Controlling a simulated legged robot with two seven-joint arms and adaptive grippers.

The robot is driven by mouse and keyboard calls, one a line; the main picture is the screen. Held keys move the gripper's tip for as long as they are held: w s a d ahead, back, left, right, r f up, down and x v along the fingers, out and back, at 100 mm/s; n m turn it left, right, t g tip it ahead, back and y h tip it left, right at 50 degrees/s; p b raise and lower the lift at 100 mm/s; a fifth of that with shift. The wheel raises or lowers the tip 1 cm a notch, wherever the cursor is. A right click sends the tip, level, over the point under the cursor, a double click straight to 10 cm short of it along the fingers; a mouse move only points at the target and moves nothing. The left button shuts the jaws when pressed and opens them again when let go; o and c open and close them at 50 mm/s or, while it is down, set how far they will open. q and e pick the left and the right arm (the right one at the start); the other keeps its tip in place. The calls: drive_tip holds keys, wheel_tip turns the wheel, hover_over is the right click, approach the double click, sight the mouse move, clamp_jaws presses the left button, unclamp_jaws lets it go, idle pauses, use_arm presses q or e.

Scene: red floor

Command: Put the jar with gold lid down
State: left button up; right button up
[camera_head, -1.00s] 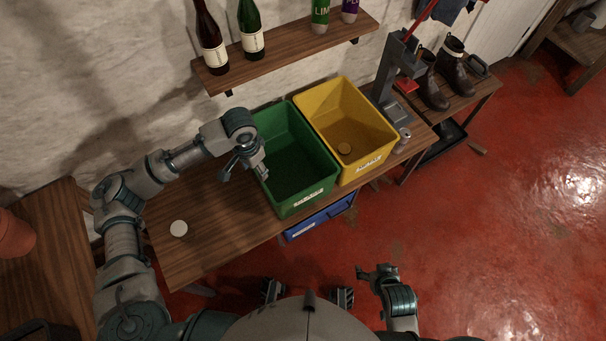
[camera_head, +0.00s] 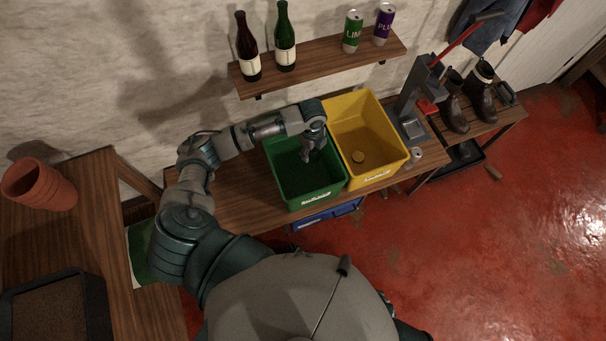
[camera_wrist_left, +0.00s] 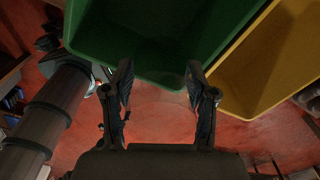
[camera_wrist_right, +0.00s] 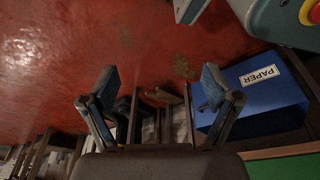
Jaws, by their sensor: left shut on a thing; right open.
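My left gripper (camera_head: 308,154) is over the green bin (camera_head: 330,186), pointing down into it. In the left wrist view the two fingers (camera_wrist_left: 160,86) stand apart on either side of a pale, see-through patch, the jar (camera_wrist_left: 160,104), which is hard to make out. Its gold lid does not show. The green bin wall (camera_wrist_left: 150,55) is just beyond the fingertips. My right gripper (camera_wrist_right: 158,90) is open and empty in the right wrist view; it is out of the head view.
A grey press (camera_head: 412,105) and a small can (camera_head: 414,155) are further right. A blue paper bin (camera_wrist_right: 262,90) is below. A bottle shelf (camera_head: 320,62) is above.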

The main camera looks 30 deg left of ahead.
use_arm(q)
wheel_tip(320, 180, down, 5)
drive_tip(key=s+m, duration=0.2)
drive_tip(key=m, duration=0.2)
drive_tip(key=m+b, duration=0.6)
hover_over(297, 190)
wheel_tip(297, 190, down, 16)
drive_tip(key=shift+a+f, duration=0.1)
drive_tip(key=shift+f, duration=0.15)
drive_tip(key=f, duration=0.2)
drive_tip(key=d+f, duration=0.1)
drive_tip(key=f, duration=0.1)
drive_tip(key=shift+b, duration=0.4)
drive_tip(key=shift+f, duration=0.35)
drive_tip(key=shift+a, duration=0.2)
use_arm(e)
drive_tip(key=w+r, duration=0.3)
drive_tip(key=r, duration=0.4)
drive_tip(key=shift+d+r+g, duration=0.25)
drive_tip(key=shift+d+g, duration=0.05)
drive_tip(key=shift+g, duration=0.1)
use_arm(q)
drive_tip(key=shift+a, duration=0.1)
use_arm(e)
drive_tip(key=shift+w+a, duration=0.1)
drive_tip(key=shift+a, duration=0.05)
